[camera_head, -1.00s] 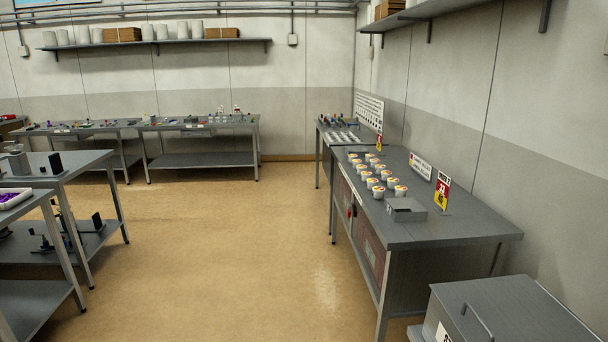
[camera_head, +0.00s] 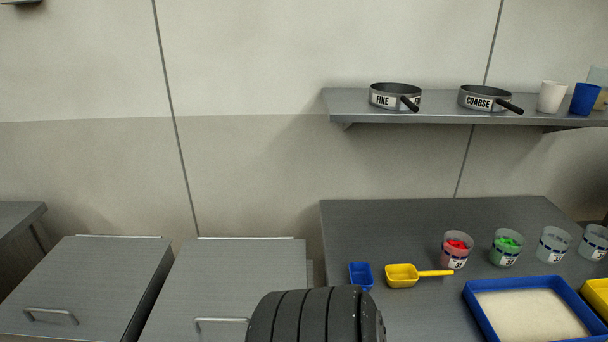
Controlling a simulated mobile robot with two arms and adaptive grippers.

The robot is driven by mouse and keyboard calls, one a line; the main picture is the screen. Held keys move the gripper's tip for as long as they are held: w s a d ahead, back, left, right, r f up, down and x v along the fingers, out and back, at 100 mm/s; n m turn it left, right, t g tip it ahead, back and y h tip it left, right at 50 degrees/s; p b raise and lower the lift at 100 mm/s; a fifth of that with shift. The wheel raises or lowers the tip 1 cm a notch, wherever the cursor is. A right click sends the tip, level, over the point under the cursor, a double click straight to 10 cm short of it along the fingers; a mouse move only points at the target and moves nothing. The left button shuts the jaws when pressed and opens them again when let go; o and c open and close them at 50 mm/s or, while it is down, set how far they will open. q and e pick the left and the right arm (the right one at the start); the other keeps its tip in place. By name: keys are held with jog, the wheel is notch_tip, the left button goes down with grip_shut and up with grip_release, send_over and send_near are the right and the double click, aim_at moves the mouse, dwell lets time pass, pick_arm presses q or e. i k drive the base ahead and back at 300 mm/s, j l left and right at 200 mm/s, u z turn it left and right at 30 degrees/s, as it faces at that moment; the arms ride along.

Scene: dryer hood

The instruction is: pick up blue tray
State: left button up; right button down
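A blue tray (camera_head: 515,282) lies on the grey bench at the lower right of the head view. It has a raised blue rim and a flat, pale, sand-like filling. Its near edge is cut off by the bottom of the picture. Neither of my grippers shows in this view, and nothing is seen touching the tray.
A small blue container (camera_head: 361,275), a yellow scoop (camera_head: 402,276) and several clear cups stand on the grey bench (camera_head: 390,225). A yellow tray (camera_head: 597,295) is right of the blue tray. Lidded grey bins (camera_head: 235,275) stand left.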

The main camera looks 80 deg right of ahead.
aim_at(545, 308)
jog(key=j+z, duration=0.1)
jog(key=z, duration=4.1)
